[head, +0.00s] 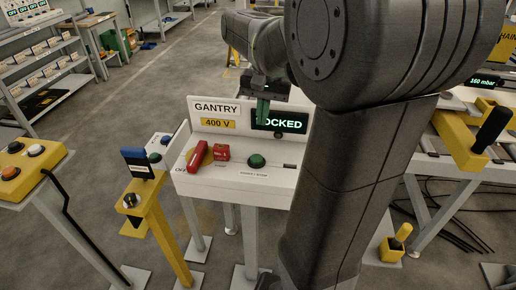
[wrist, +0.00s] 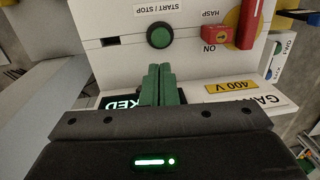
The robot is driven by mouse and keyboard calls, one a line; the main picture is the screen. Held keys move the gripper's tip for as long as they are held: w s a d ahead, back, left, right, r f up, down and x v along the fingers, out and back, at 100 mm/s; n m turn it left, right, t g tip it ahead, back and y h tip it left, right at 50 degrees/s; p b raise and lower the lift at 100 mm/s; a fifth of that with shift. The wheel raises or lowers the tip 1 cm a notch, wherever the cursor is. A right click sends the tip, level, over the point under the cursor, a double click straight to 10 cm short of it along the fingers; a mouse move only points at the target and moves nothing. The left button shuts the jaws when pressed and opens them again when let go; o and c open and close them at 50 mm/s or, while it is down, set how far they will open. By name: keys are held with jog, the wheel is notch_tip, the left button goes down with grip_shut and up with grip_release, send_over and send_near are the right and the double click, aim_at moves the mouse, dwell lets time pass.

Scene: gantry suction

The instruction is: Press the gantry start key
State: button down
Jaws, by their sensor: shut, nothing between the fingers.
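The gantry start key is a round green button (head: 257,160) on the white console (head: 228,180), above a START / STOP label. It also shows in the wrist view (wrist: 160,36), near the top. My gripper (head: 263,118) has its green fingers together and empty, in front of the display (head: 293,122), whose visible letters read "OCKED". In the wrist view, the fingertips (wrist: 158,67) point toward the button and look apart from it. A red handle (head: 197,157) on a yellow base sits left of the button, its lower end near OFF. A red hasp block (head: 221,152) stands between them.
A yellow post (head: 158,222) with a blue-topped part stands left of the console. A pedestal with orange and white buttons (head: 18,160) is at far left. A yellow bracket with a black handle (head: 478,140) is at right. My arm hides the console's right side.

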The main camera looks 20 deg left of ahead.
aim_at(258, 159)
jog(key=f, duration=0.7)
jog(key=a+f, duration=0.1)
jog(key=f, duration=0.3)
jog(key=shift+s+f+p, duration=0.15)
jog(key=shift+s+p, duration=0.05)
jog(key=shift+p, duration=0.2)
jog(key=shift+f, duration=0.1)
jog(key=shift+f+b, duration=0.65)
jog(key=shift+f, duration=0.25)
jog(key=shift+s+d+f, duration=0.15)
jog(key=shift+s+f, duration=0.1)
jog(key=r+p, duration=0.1)
jog(key=r, duration=0.1)
jog(key=r+p, duration=0.1)
jog(key=p, duration=0.1)
jog(key=r+p, duration=0.1)
jog(key=r, duration=0.1)
jog(key=shift+w+r, duration=0.3)
notch_tip(258, 159, up, 9)
jog(key=b, duration=0.1)
jog(key=shift+w+d+r, duration=0.2)
jog(key=shift+d, duration=0.25)
